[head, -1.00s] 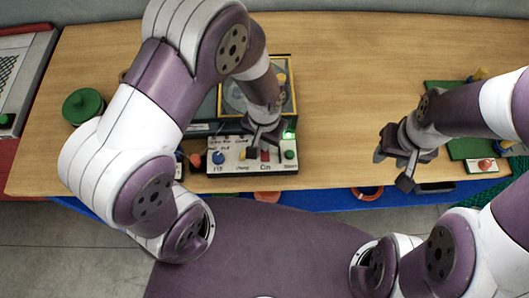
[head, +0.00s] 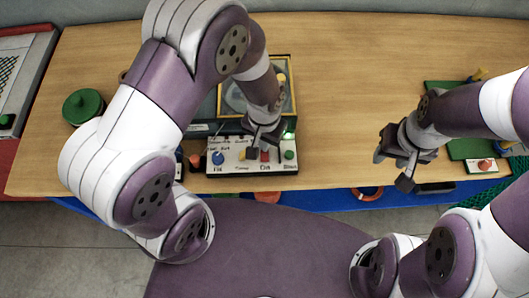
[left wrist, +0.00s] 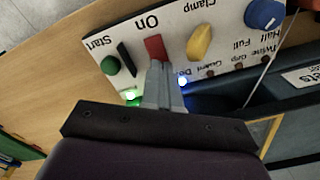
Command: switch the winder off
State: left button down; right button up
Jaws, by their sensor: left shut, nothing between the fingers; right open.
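The winder's white control panel (head: 228,168) stands near the table's front edge. In the left wrist view it shows a red switch (left wrist: 155,48) beside the word "On", a black lever (left wrist: 126,58), a green Start button (left wrist: 110,65), a yellow Clamp knob (left wrist: 199,42) and a blue knob (left wrist: 264,14). A green light (left wrist: 130,96) and a bluish-white light (left wrist: 183,80) glow. My left gripper (head: 262,148) is shut and empty over the panel. Its tips (left wrist: 158,68) are at the red switch's near end; I cannot tell if they touch. My right gripper (head: 392,170) is open and empty, away to the right.
A framed winder box (head: 292,88) stands behind the panel, partly hidden by my left arm. A green round container (head: 83,106) sits at the left. A green board (head: 462,149) and a box with a red button (head: 486,165) are at the right. The middle of the table is clear.

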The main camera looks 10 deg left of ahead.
pick_arm(q)
jog(key=shift+f+b, duration=0.65)
jog(key=shift+f, duration=0.25)
dwell(0.8)
notch_tip(320, 180, up, 7)
jog(key=p, duration=0.7)
jog(key=shift+r, duration=0.15)
jog(key=s+a+r+n+t+b, duration=0.1)
jog(key=s+a+r+n+b, duration=0.1)
jog(key=a+r, duration=0.7)
jog(key=shift+s+r+n, duration=0.3)
jog(key=shift+s+r, duration=0.35)
jog(key=shift+r, duration=0.1)
